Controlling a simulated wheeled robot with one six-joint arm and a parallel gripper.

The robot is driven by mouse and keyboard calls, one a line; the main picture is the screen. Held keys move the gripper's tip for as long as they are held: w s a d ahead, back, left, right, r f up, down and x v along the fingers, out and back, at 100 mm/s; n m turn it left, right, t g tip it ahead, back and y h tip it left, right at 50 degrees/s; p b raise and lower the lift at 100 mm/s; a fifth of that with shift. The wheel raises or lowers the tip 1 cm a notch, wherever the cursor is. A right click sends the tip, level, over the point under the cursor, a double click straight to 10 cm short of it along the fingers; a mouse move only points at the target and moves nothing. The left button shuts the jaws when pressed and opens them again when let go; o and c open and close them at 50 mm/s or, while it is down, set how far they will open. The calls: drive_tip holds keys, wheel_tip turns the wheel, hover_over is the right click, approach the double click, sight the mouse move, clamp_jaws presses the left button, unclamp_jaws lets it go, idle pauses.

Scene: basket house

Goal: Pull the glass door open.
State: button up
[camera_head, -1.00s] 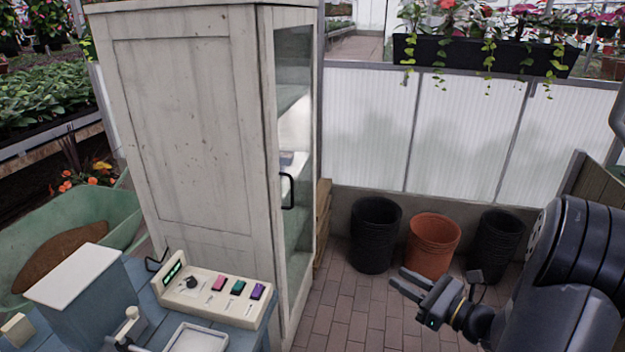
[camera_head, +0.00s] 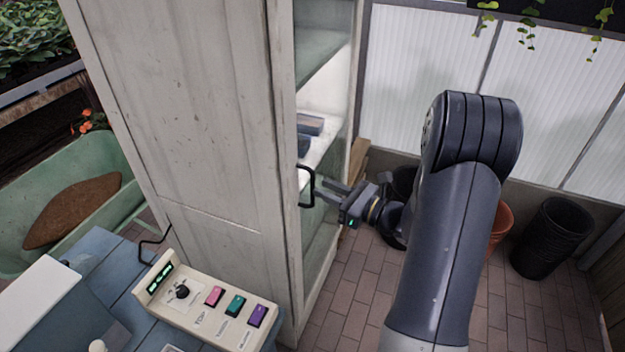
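A tall whitewashed wooden cabinet (camera_head: 185,120) stands at the middle left. Its glass door (camera_head: 322,225) is on the right-hand face, seen at a steep angle, and looks closed. Shelves with a few dark blue items show behind the glass. A black bow handle (camera_head: 306,187) sticks out from the door's near edge. My gripper (camera_head: 328,192) is just right of the handle, its two fingers parted and pointing left at it. The fingertips look very close to the handle; I cannot tell whether they touch it. Nothing is held between them.
A blue table (camera_head: 105,265) with a control box (camera_head: 205,305) stands at the lower left, close to the cabinet. Black pots (camera_head: 550,238) and a terracotta pot (camera_head: 500,232) stand along the right wall. The brick floor (camera_head: 350,290) before the door is clear.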

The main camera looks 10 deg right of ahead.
sight(313, 201)
drive_tip(key=shift+p+x, duration=0.45)
drive_tip(key=shift+x, duration=1.8)
clamp_jaws()
